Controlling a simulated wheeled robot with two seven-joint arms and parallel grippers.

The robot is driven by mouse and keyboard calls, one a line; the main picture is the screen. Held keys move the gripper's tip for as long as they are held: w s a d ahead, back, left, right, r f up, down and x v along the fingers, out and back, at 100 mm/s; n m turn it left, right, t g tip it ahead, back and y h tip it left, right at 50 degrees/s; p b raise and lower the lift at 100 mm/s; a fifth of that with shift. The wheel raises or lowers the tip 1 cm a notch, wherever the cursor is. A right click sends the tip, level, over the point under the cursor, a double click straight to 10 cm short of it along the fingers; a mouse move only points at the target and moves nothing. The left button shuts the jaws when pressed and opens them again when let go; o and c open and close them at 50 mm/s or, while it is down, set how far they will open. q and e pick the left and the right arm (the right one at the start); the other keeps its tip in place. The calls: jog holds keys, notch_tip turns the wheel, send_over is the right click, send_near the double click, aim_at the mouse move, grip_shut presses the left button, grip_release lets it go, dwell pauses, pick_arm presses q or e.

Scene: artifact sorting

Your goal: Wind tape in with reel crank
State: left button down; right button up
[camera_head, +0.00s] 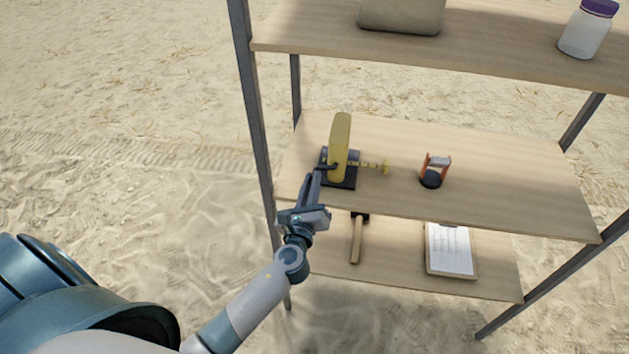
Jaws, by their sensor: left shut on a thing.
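The tape reel (341,148) is a yellow disc standing upright on a dark base at the left of the middle shelf. A short length of yellow tape (368,165) sticks out from it to the right, with a wider yellow end piece. My left gripper (318,178) reaches up from below to the left side of the reel. It is shut on the dark reel crank (326,167), which its fingers partly hide. My right gripper is not in view.
An orange and black object (434,171) stands right of the tape on the middle shelf (500,190). A hammer (357,240) and a clipboard (450,248) are on the shelf below. A white jar (585,33) is above. A grey post (254,100) stands close left.

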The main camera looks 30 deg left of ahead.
pick_arm(q)
notch_tip(320, 180, up, 2)
jog(key=m, duration=0.4)
jog(key=shift+a+r+m, duration=0.15)
jog(key=shift+r+m, duration=0.05)
jog(key=shift+m, duration=0.1)
jog(key=w+d+r+m, duration=0.1)
jog(key=d+m, duration=0.4)
jog(key=m, duration=0.9)
jog(key=w+d+m, duration=0.2)
jog(key=d+m, duration=0.3)
jog(key=m, duration=0.9)
jog(key=shift+r+m, duration=0.3)
jog(key=shift+r, duration=0.1)
jog(key=shift+f, duration=0.1)
dwell(0.5)
jog(key=c, duration=1.8)
grip_release()
